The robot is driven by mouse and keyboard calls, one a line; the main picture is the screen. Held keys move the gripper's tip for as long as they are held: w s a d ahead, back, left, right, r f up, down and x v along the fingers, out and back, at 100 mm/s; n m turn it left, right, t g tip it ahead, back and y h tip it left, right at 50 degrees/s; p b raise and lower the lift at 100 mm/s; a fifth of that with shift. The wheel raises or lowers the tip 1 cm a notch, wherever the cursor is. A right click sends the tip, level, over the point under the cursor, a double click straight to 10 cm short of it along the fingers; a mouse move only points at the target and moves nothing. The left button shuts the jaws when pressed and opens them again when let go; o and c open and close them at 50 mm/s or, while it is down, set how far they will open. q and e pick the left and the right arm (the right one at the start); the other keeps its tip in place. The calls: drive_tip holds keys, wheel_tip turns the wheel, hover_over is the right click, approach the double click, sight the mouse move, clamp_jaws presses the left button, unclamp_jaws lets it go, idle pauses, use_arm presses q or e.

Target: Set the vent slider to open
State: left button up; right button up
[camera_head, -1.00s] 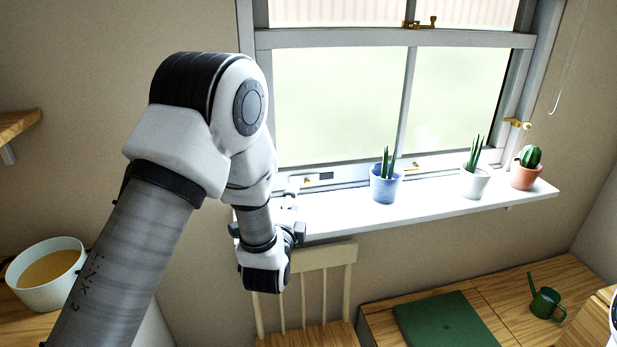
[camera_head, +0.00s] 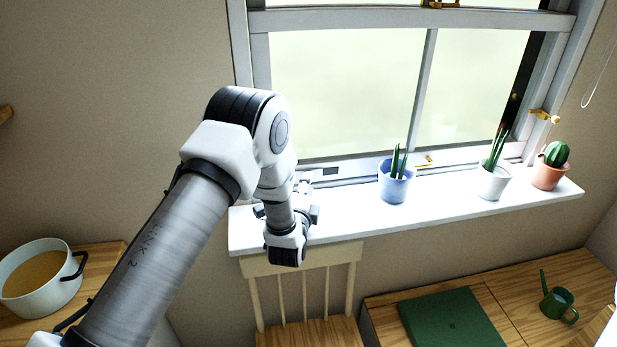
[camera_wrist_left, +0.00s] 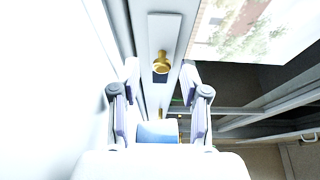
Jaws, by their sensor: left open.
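The vent plate (camera_wrist_left: 165,30) is a pale strip on the window's lower frame. It carries a brass knob (camera_wrist_left: 161,62) and a dark square slot (camera_wrist_left: 160,77) beside it. In the head view the vent slot (camera_head: 331,171) shows at the lower left of the window, and the knob is hidden by my gripper. My left gripper (camera_wrist_left: 160,74) is open, its two fingers on either side of the knob in the wrist view; contact cannot be told. In the head view, the left gripper (camera_head: 303,184) is over the left end of the sill. My right gripper is not in view.
The white sill (camera_head: 340,217) runs below the window. On it stand a blue pot (camera_head: 396,188), a white pot (camera_head: 492,184) and a terracotta cactus pot (camera_head: 548,176), right of my gripper. A chair (camera_head: 300,258) stands below the sill.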

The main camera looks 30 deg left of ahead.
use_arm(q)
drive_tip(key=shift+w+a+r, duration=0.2)
drive_tip(key=shift+w, duration=0.35)
drive_tip(key=shift+w+f, duration=0.15)
drive_tip(key=shift+w, duration=0.1)
clamp_jaws()
drive_tip(key=s+a, duration=0.1)
drive_tip(key=a, duration=0.1)
drive_tip(key=s+a, duration=0.2)
drive_tip(key=shift+s+a, duration=0.3)
drive_tip(key=shift+a, duration=0.1)
drive_tip(key=shift+d+f, duration=0.1)
drive_tip(key=shift+d, duration=0.05)
unclamp_jaws()
drive_tip(key=shift+s+a, duration=0.15)
drive_tip(key=shift+a, duration=0.1)
